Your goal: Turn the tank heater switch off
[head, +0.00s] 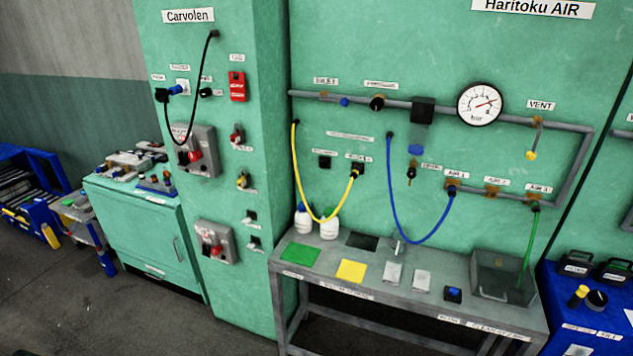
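A green cabinet labelled Carvolen stands left of centre and carries several switches. An upper grey switch box (205,137) has a red rotary knob (194,155). A lower grey switch box (222,232) has another red knob (210,248). Small switches sit on the cabinet's right part: a red one (237,135), a yellow one (242,180) and two dark ones (250,216) below. Their labels are too small to read, so I cannot tell which is the tank heater switch or its setting. Neither of my grippers is in view.
A black cable (168,126) hangs across the cabinet by the upper box. A grey bench (325,277) with bottles and coloured mats stands to the right, under hoses and a pressure gauge (480,104). A low green cabinet (140,235) stands left. The floor (110,315) in front is clear.

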